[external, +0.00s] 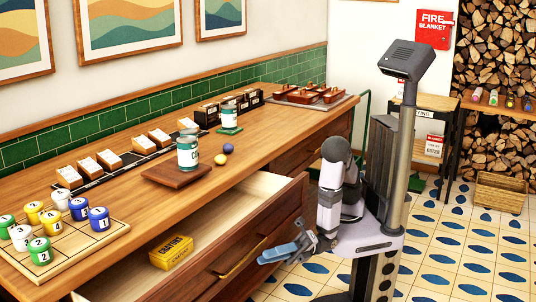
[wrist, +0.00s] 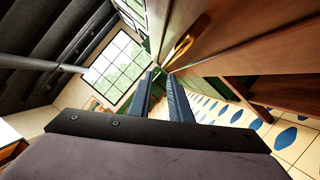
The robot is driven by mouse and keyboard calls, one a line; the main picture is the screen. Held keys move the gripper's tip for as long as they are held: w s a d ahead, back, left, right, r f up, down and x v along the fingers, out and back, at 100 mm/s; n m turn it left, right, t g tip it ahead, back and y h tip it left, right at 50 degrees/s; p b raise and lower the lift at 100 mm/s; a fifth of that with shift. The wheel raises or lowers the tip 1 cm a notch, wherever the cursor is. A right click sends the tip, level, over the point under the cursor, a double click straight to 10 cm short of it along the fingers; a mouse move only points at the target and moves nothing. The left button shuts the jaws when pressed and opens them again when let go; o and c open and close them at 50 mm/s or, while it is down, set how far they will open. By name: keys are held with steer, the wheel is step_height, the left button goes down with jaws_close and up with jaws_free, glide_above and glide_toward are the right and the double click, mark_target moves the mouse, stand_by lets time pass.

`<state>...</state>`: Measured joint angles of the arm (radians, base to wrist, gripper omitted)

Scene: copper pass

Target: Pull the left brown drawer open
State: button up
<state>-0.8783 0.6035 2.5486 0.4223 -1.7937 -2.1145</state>
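The left brown drawer (external: 282,207) stands pulled out from the long wooden counter. Its pale inside shows, with a yellow crayon box (external: 171,252) in it. A brass handle (external: 240,262) shows low at the brown front. My gripper (external: 282,246), with blue fingers, is in front of the drawer, to the right of the handle. In the wrist view my gripper (wrist: 160,76) has a gap between its fingers and nothing held in it. A yellow handle (wrist: 180,48) shows on a brown front beyond the fingertips, apart from them.
The counter (external: 120,190) carries a board of numbered cups (external: 82,209), a can on a brown block (external: 188,152), small balls and a tray (external: 310,97) at the far end. Tiled floor (external: 450,250) is open to the right. A wooden crate (external: 500,191) stands by the firewood.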

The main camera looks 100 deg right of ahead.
steer(key=x, duration=0.7)
steer(key=shift+b, duration=0.45)
steer(key=shift+c, duration=0.6)
jaws_close()
stand_by(0.4)
steer(key=shift+o, duration=0.6)
jaws_free()
steer(key=p+v, duration=0.1)
steer(key=v, duration=0.6)
